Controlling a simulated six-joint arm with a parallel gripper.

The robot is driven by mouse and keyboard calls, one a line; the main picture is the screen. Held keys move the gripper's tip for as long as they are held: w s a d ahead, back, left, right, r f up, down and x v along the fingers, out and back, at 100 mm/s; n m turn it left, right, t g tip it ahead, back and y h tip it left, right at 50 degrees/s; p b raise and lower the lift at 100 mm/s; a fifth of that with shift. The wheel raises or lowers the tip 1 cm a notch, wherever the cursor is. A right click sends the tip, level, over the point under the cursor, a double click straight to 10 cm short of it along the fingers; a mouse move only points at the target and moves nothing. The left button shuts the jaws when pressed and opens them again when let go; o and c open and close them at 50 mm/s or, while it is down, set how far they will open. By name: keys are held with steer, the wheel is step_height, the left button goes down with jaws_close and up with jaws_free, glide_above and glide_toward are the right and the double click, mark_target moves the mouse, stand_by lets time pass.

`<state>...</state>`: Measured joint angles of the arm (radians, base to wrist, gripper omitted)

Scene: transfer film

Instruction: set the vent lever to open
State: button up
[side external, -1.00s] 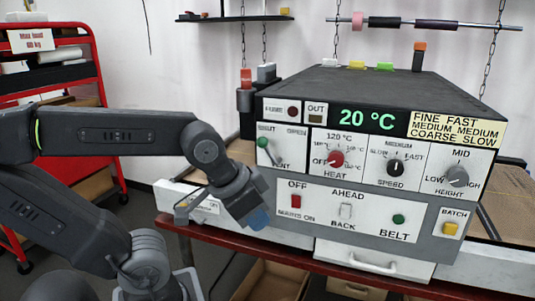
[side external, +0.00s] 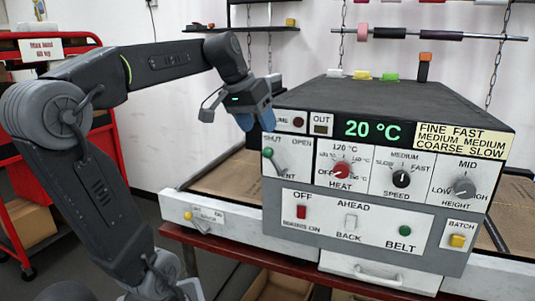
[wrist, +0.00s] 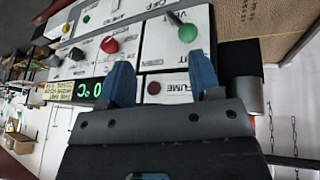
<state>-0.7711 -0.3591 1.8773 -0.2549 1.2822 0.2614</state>
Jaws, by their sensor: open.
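The vent lever (side external: 268,153) has a green ball knob on a short dark stem, on the white vent plate at the upper left of the machine's front. Its knob points up and left, toward the SHUT label and away from OPEN. In the wrist view the green knob (wrist: 187,33) stands just beyond the right fingertip. My gripper (side external: 256,121) is open, its blue fingers pointing down near the machine's top left corner, above the lever. In the wrist view nothing lies between the fingers (wrist: 161,66). They appear apart from the knob.
A red heat knob (side external: 342,170), a black speed knob (side external: 401,179) and a grey height knob (side external: 464,187) sit to the right. The fume light (side external: 298,122) and display (side external: 372,129) are above. Free air lies in front.

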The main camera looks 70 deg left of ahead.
steer(key=n, duration=0.1)
glide_toward(267, 151)
steer(key=x, duration=0.7)
steer(key=a+x, duration=0.1)
steer(key=x, duration=0.3)
steer(key=shift+w, duration=0.1)
steer(key=shift+c, duration=0.2)
jaws_close()
